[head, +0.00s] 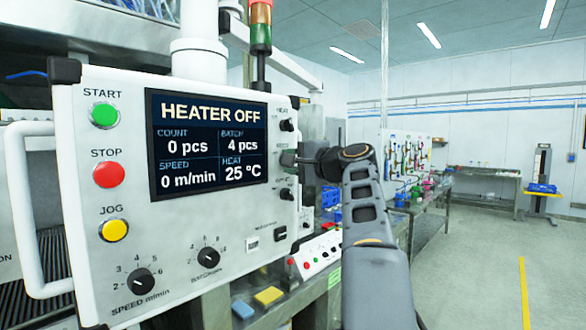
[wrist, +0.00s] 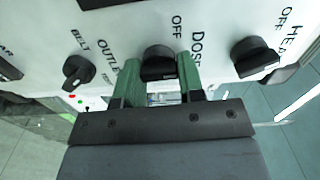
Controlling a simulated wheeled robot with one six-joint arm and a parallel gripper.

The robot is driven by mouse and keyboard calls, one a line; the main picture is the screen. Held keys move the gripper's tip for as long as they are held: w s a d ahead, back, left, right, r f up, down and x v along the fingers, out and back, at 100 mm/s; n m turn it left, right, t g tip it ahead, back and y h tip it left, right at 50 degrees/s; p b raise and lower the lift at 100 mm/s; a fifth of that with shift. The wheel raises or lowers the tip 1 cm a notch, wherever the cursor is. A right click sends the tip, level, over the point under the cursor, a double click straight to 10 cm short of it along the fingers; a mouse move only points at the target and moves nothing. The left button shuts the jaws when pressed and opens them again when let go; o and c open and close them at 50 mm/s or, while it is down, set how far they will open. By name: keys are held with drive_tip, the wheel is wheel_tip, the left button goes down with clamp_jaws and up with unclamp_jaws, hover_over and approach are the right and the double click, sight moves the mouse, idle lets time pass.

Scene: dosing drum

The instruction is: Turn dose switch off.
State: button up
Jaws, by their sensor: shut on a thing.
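The dose switch (wrist: 158,60) is a black rotary knob on the white panel, with "DOSE" and "OFF" printed beside it in the wrist view. My gripper (wrist: 160,80) has its green fingers on either side of this knob and is shut on it. In the head view my gripper (head: 302,160) reaches the panel's right side from the right, at the middle of a column of knobs. There it largely hides the dose switch. Which way the knob points cannot be read clearly.
The heat knob (wrist: 256,58) and the outlet knob (wrist: 78,70) flank the dose switch closely. The screen (head: 208,143) reads "HEATER OFF", 0 pcs, 4 pcs, 0 m/min, 25 °C. Start, stop and jog buttons sit at left. Open floor (head: 470,280) lies to the right.

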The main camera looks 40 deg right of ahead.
drive_tip(key=n+b, duration=0.1)
drive_tip(key=n, duration=0.3)
drive_tip(key=shift+n+b, duration=0.35)
drive_tip(key=shift+n, duration=0.35)
drive_tip(key=o, duration=0.9)
drive_tip(key=shift+r, duration=0.1)
drive_tip(key=s+b, duration=0.1)
drive_tip(key=s, duration=0.3)
drive_tip(key=s+d+b, duration=0.1)
drive_tip(key=s, duration=0.4)
drive_tip(key=s+d+b, duration=0.1)
drive_tip(key=s, duration=0.3)
drive_tip(key=shift+s+d, duration=0.2)
drive_tip(key=shift+s, duration=0.15)
